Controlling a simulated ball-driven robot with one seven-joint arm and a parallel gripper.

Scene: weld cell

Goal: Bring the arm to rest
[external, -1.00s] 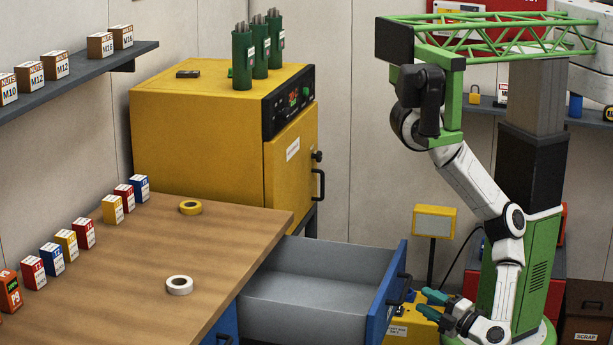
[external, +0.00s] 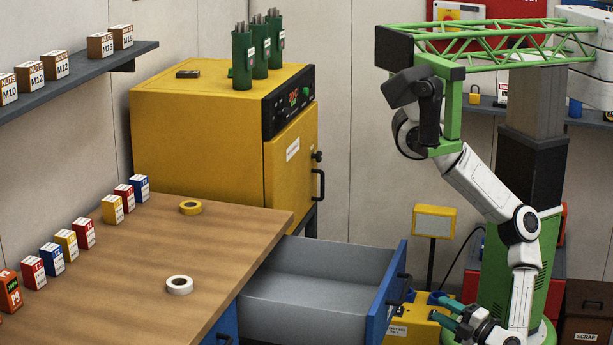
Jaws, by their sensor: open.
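My gripper (external: 446,311) is at the lower right of the external view, with its teal fingers spread apart and nothing seen between them. It is to the right of the open drawer's blue front (external: 388,290), in front of a yellow box (external: 417,328) low down. My arm hangs from the green truss and bends down to the gripper. Part of the wrist is cut off by the lower picture edge.
The grey drawer (external: 320,283) is pulled out from under the wooden workbench (external: 215,235) and looks empty. A yellow oven (external: 200,135) stands behind the bench. A yellow panel on a post (external: 434,221) stands behind my gripper. A scrap bin (external: 586,315) is at the right.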

